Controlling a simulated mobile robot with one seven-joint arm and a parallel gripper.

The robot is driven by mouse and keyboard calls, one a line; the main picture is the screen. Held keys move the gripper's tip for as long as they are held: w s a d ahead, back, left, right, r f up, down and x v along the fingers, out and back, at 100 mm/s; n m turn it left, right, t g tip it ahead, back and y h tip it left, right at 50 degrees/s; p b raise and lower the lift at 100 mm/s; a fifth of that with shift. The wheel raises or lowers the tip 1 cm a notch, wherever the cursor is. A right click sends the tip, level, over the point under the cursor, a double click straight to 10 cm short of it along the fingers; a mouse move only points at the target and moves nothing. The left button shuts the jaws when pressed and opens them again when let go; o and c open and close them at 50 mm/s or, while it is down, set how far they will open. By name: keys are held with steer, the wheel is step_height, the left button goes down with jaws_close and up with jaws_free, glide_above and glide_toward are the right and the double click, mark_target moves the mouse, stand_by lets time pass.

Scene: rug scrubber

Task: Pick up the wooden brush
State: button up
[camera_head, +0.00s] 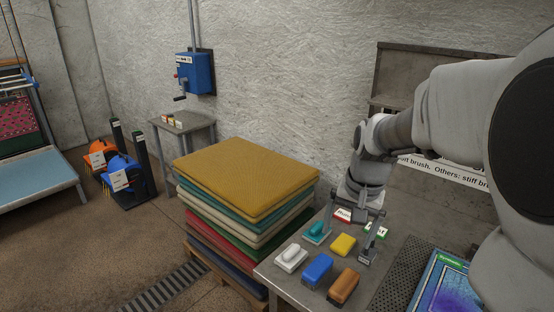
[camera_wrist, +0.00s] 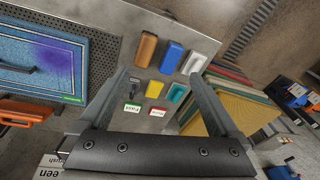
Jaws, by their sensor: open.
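The wooden brush (camera_head: 344,287) is an orange-brown block near the front edge of the metal table, the nearest of the brushes in the head view. In the wrist view the wooden brush (camera_wrist: 146,50) lies beyond the fingertips, left of the blue brush. My gripper (camera_head: 347,238) is open and empty over the table's back part, with the yellow sponge (camera_head: 343,244) showing between its fingers. In the wrist view my gripper (camera_wrist: 160,76) has its two fingers spread wide, pointing toward the row of brushes. The wooden brush is apart from the fingers.
A blue brush (camera_head: 317,270) stands close beside the wooden brush. A white brush (camera_head: 291,257) and a teal brush (camera_head: 316,232) are farther left. Red and green labels (camera_wrist: 132,108) lie behind. A blue rug (camera_head: 450,283) is at right; stacked rugs (camera_head: 247,176) stand left.

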steer(key=w+d+f+m+g+p, duration=0.25)
steer(key=w+d+f, duration=0.25)
steer(key=w+f, duration=0.25)
steer(key=p, duration=0.1)
glide_above(345, 281)
steer(key=shift+m+t, duration=0.25)
steer(key=shift+m, duration=0.1)
steer(key=f, duration=1.3)
steer(key=shift+w+a+f, duration=0.1)
steer(key=shift+w+f, duration=0.05)
steer(key=shift+w, duration=0.1)
steer(key=f, duration=0.3)
steer(key=f+p, duration=0.1)
steer(key=shift+s+f, duration=0.2)
steer(key=shift+s, duration=0.05)
steer(key=shift+f, duration=0.5)
steer(key=shift+c, duration=0.3)
jaws_close()
steer(key=shift+r, duration=0.1)
